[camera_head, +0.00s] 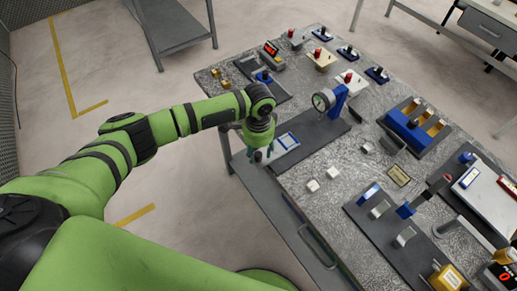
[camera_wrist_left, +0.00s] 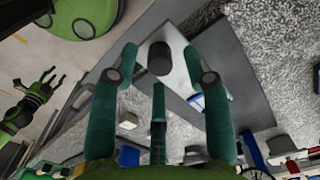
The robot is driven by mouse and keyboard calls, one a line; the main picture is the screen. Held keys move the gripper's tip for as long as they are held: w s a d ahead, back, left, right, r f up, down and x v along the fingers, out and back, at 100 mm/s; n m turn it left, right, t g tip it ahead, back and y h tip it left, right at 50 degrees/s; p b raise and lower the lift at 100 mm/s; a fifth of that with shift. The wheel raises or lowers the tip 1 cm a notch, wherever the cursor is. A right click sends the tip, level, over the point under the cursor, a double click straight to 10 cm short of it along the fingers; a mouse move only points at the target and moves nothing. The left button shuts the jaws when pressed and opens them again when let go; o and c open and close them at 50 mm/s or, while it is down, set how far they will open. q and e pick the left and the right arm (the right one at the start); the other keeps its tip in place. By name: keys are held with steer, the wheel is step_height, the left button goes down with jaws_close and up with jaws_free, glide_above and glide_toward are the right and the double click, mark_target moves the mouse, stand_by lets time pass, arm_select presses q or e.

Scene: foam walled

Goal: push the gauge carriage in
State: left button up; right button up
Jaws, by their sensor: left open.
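The gauge carriage (camera_head: 280,147) is a light plate with a blue-edged label on a dark base plate (camera_head: 322,130), at the table's near left edge. A dial gauge (camera_head: 322,100) on a blue post stands at the base's far end. My left gripper (camera_head: 258,157) is open over the carriage's outer end. In the left wrist view the carriage (camera_wrist_left: 182,72) carries a dark round knob (camera_wrist_left: 160,58), which shows between the spread fingertips; I cannot tell whether they touch it. My right gripper (camera_wrist_left: 42,88) hangs at the left of that view, fingers apart and empty.
Two small white blocks (camera_head: 322,180) lie right of the carriage. A blue fixture with yellow parts (camera_head: 415,125) and a rail with metal brackets (camera_head: 390,225) stand farther right. Brass pieces (camera_head: 221,79) lie at the far left.

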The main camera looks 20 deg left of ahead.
arm_select(q)
steer(key=shift+f, duration=0.55)
jaws_close()
